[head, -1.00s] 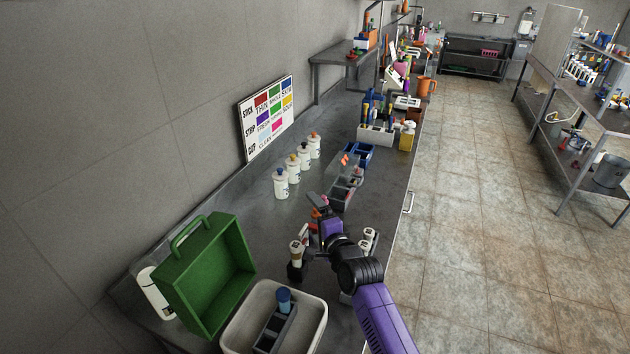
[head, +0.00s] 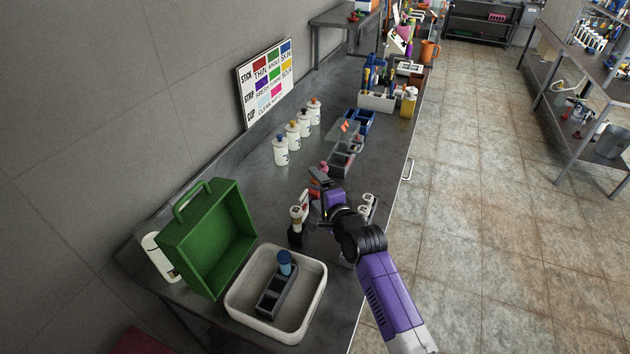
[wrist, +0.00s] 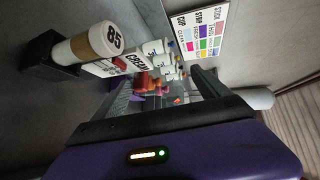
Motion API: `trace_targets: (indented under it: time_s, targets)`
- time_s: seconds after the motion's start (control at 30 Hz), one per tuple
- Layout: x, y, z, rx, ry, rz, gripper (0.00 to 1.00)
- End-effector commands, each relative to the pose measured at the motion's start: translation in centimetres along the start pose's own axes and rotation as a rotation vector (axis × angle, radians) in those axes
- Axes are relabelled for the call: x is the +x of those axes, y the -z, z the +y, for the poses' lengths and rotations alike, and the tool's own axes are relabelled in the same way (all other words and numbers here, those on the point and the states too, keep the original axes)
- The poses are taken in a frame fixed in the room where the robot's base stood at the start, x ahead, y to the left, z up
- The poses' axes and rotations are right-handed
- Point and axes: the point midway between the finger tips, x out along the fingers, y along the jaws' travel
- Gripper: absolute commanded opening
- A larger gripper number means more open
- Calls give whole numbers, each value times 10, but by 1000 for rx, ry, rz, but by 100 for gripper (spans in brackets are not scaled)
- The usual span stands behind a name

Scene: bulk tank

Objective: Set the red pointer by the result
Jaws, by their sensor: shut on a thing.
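My gripper (head: 316,186) is low over the bench, its jaws closed around a small red-orange piece (wrist: 146,84) that looks like the red pointer. The piece also shows as a red patch beside the fingers in the head view (head: 314,191). Its shape and what it points at are hidden by the fingers. Left in the wrist view, a white label reading CREAM (wrist: 122,64) lies close to it. A tan and white cup marked 85 (wrist: 92,44) sits in a black holder (wrist: 50,68). The colour chart (head: 265,83) with STICK, STRIP and CUP rows leans against the wall.
A row of white bottles (head: 292,130) stands behind my gripper. An open green case (head: 205,240) and a white tub (head: 238,308) with a dark rack and blue-topped vial stand at the near end. Grey and blue bins (head: 343,157) lie beyond; the aisle floor is clear.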

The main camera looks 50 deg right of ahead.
Motion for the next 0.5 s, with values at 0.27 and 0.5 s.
trace_targets:
  time_s: [0.27, 0.5]
  targets:
    - [-18, 1, -13, 0, 35, 3, 40]
    - [-33, 1, -3, -2, 24, 4, 40]
